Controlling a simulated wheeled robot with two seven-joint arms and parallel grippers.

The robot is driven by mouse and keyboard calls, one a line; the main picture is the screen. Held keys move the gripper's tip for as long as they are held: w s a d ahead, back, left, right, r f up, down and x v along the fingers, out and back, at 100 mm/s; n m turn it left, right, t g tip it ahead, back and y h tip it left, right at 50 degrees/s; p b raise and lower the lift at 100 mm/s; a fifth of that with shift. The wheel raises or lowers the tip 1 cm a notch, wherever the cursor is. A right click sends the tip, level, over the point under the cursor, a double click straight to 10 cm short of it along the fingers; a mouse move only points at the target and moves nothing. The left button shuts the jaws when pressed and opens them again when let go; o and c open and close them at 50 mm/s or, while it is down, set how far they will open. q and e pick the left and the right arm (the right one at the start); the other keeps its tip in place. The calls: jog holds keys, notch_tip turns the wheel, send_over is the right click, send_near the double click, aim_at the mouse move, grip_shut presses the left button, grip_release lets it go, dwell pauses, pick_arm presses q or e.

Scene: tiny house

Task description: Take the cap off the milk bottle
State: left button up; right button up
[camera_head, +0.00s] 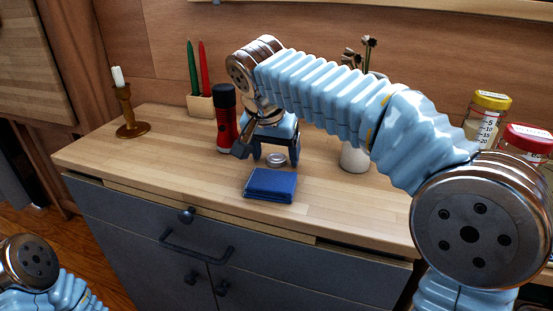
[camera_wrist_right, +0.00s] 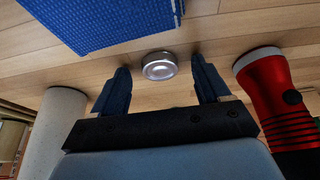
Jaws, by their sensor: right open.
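A small round silver cap-like piece (camera_head: 276,159) lies on the wooden counter. It also shows in the wrist view (camera_wrist_right: 159,66), beyond and between the fingertips. My right gripper (camera_head: 274,152) points down over the counter just behind this piece, its two dark fingers apart and empty. I see no bottle under the silver piece. Two clear containers with printed scales stand at the far right, one with a yellow lid (camera_head: 492,99) and one with a red lid (camera_head: 530,138). I cannot tell whether either is the milk bottle. My left gripper is out of view; only part of that arm shows.
A red and black flashlight (camera_head: 226,122) stands close left of the right gripper. A white vase (camera_head: 355,157) stands to its right.

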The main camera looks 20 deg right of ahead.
jog(key=shift+r, duration=0.1)
jog(key=c, duration=1.2)
